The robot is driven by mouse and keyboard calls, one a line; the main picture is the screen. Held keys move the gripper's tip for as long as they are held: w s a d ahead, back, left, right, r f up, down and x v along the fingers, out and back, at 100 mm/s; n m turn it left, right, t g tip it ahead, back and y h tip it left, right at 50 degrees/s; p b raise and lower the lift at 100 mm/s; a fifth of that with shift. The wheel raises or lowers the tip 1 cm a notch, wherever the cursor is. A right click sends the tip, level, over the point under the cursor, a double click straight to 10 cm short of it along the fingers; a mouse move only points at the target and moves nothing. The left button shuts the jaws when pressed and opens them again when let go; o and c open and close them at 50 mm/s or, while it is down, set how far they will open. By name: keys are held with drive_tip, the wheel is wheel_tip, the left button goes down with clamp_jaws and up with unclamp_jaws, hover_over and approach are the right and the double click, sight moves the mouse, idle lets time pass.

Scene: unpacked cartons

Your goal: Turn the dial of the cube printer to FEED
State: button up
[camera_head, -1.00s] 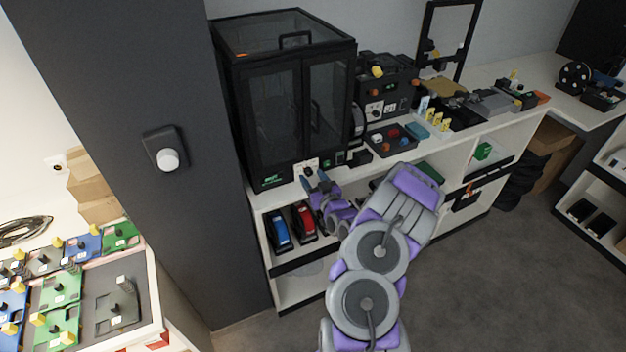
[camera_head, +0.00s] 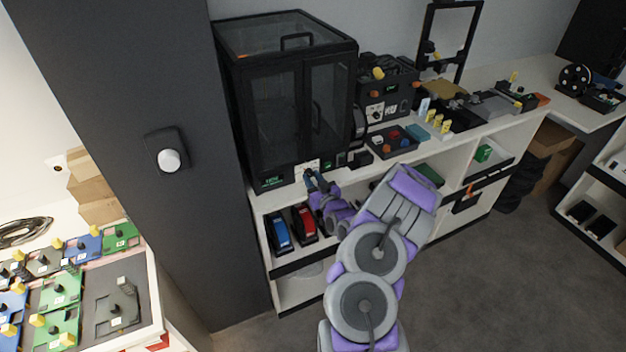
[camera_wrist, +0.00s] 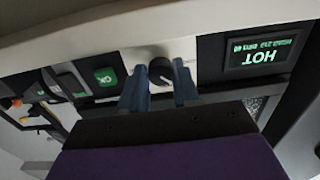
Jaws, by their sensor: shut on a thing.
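The cube printer (camera_head: 285,100) appears to be the tall black cabinet with glazed doors on the white shelf unit. Its black dial (camera_wrist: 160,71) sits on a white plate on the front panel. In the wrist view, upside down, a display (camera_wrist: 262,58) beside the dial reads HOT in green, with smaller unreadable text. My gripper (camera_wrist: 160,84) is shut on the dial, one blue finger on each side. In the head view my gripper (camera_head: 312,178) is at the front lower edge of the cabinet. The dial's markings are not legible.
A green OK button (camera_wrist: 106,77) is on the same panel. A red device and a blue device (camera_head: 279,230) stand on the shelf below my gripper. A tray of coloured knobs (camera_head: 391,141) and another dark machine with a dial (camera_head: 376,112) are to the right. A dark pillar is left.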

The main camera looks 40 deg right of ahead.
drive_tip(key=shift+m, duration=0.4)
clamp_jaws()
drive_tip(key=m+p, duration=0.1)
drive_tip(key=m, duration=0.3)
drive_tip(key=m+p, duration=0.1)
drive_tip(key=m, duration=0.3)
drive_tip(key=shift+r+m, duration=0.1)
drive_tip(key=shift+m, duration=0.2)
drive_tip(key=m, duration=0.4)
drive_tip(key=shift+m, duration=2.1)
drive_tip(key=shift+s, duration=0.1)
